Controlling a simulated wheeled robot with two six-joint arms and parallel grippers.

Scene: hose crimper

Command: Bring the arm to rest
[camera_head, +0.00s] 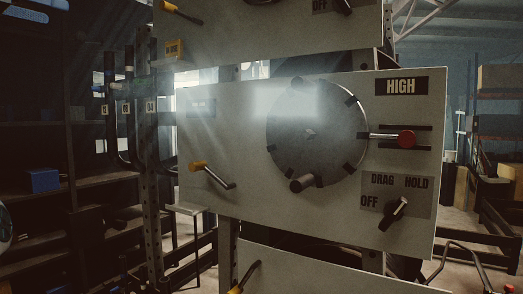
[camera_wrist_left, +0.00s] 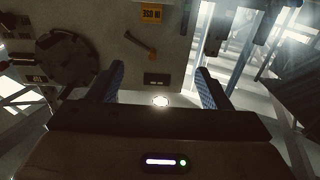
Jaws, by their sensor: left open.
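My left gripper (camera_wrist_left: 160,70) shows in the left wrist view as two blue fingers spread wide apart, with nothing between them. A pale panel with a dark round disc (camera_wrist_left: 67,52) and a lever (camera_wrist_left: 140,45) lies beyond the fingers; the gripper does not appear to touch it. In the head view, a white rounded part at the far left edge may belong to my left arm, but no fingers show there. My right gripper is in neither view.
More panels stand above and below. A blue box (camera_head: 42,181) sits on shelving at left.

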